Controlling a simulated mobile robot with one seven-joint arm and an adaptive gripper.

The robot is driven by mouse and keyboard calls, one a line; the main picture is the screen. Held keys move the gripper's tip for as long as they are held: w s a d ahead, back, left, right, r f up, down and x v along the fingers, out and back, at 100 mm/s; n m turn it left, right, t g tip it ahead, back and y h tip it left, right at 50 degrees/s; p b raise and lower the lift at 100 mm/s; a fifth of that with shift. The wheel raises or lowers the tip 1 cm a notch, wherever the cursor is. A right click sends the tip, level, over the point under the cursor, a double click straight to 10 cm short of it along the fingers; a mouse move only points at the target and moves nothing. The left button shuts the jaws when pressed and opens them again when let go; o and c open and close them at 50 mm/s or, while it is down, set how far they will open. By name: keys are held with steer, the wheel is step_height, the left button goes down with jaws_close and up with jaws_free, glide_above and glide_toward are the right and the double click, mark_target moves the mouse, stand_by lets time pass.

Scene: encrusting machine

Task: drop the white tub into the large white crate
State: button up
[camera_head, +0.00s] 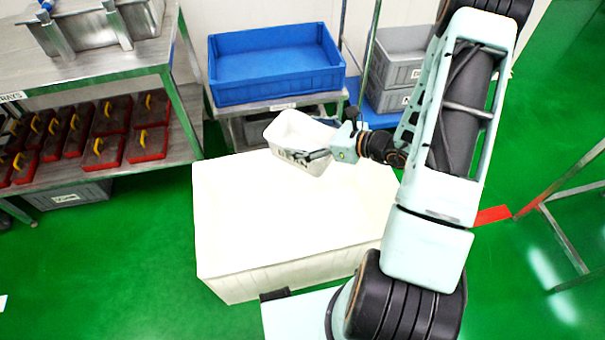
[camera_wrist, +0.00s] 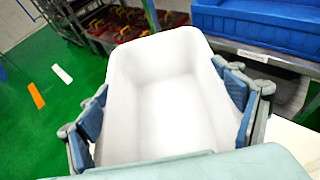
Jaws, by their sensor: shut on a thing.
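The white tub (camera_head: 297,138) is a small open box with dark lettering on its side. My gripper (camera_head: 318,156) is shut on the tub and holds it up, slightly tilted, over the back part of the large white crate (camera_head: 236,272). In the wrist view, the tub (camera_wrist: 165,95) fills the middle and looks empty, with blue finger pads of my gripper (camera_wrist: 168,112) against its left and right sides. The large crate stands on the floor, open at the top, and its bright inside shows no clear detail.
A blue crate (camera_head: 275,92) sits on a low stand behind the large crate. A metal shelf (camera_head: 100,180) with red boxes (camera_head: 103,148) stands at the left. Grey crates (camera_head: 398,58) are at the back right. Green floor is clear at the front left.

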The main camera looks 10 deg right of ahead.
step_height(320, 180, down, 20)
steer(key=w+m+b, duration=0.1)
steer(key=w+b, duration=0.1)
steer(key=b, duration=1.2)
steer(key=shift+t+h, duration=0.4)
steer(key=o, duration=1.5)
steer(key=shift+s, duration=0.1)
steer(key=v, duration=1.2)
steer(key=shift+r, duration=0.15)
